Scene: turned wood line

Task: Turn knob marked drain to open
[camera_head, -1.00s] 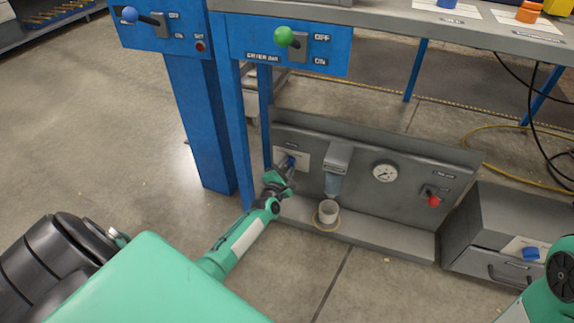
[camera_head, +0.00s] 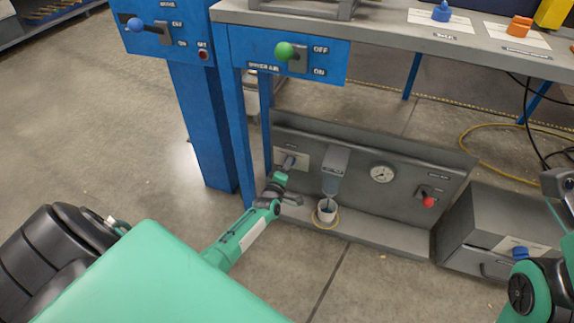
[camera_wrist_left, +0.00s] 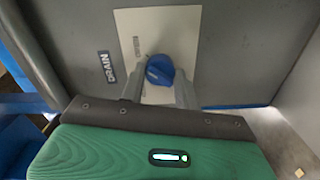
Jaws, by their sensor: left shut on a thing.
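The blue drain knob (camera_wrist_left: 160,70) sits on a pale plate (camera_wrist_left: 190,22) on the grey panel. A dark DRAIN label (camera_wrist_left: 108,67) is beside the plate in the left wrist view. My left gripper (camera_wrist_left: 158,82) is shut on the knob, one finger on each side. In the head view my left gripper (camera_head: 284,172) reaches the panel's left end and mostly hides the knob. The small marks on the plate are too blurred to read. My right arm shows at the right edge, but its gripper is not visible.
A spout (camera_head: 335,160) stands over a cup (camera_head: 325,212) on the panel's base ledge, with a thin pale streak between them. A gauge (camera_head: 382,173) and a red knob (camera_head: 428,202) are to the right. A blue table leg (camera_head: 236,140) stands close left.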

